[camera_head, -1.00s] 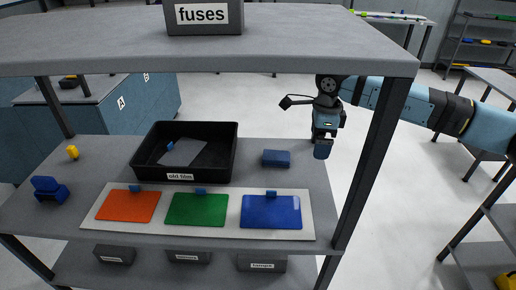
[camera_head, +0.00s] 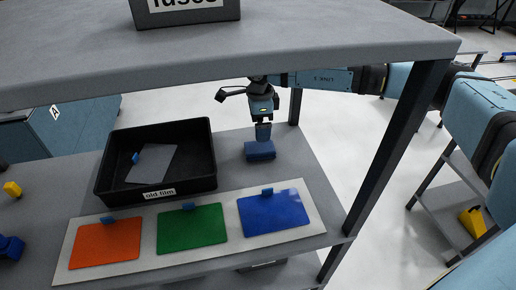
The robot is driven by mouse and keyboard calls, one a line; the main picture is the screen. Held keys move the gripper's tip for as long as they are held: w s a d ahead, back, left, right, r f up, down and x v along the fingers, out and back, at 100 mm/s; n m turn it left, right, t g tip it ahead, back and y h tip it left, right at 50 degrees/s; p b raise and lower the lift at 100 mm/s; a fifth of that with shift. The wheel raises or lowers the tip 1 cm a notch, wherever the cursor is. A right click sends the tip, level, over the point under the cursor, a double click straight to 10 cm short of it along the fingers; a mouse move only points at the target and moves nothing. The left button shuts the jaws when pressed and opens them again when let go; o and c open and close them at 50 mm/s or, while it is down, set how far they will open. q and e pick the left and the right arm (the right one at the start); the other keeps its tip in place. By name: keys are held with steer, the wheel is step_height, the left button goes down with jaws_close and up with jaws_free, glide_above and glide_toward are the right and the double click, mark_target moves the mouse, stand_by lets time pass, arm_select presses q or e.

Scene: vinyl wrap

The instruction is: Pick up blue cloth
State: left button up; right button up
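The blue cloth (camera_head: 260,151) is a small folded dark blue block on the grey shelf, right of the black tray and behind the blue sheet. My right gripper (camera_head: 263,134) points down directly over it, with its fingertips at or just above the cloth's top. The fingers are small and dark here, so I cannot tell how far apart they are or whether they touch the cloth. My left gripper is out of view.
The black "old film" tray (camera_head: 205,180) holds a grey sheet. A white board (camera_head: 317,219) carries orange (camera_head: 105,244), green (camera_head: 191,228) and blue (camera_head: 273,212) sheets with blue clips. An upper shelf (camera_head: 300,50) overhangs, and a dark post (camera_head: 395,150) stands at the right.

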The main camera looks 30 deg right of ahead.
mark_target(260, 146)
step_height(260, 146, down, 9)
steer(key=shift+w+r+p, duration=0.1)
steer(key=shift+w+p, duration=0.05)
steer(key=shift+p, duration=0.25)
steer(key=c, duration=1)
step_height(260, 146, up, 10)
steer(key=shift+r+b, duration=0.1)
steer(key=shift+b, duration=0.25)
steer(key=shift+o, duration=0.3)
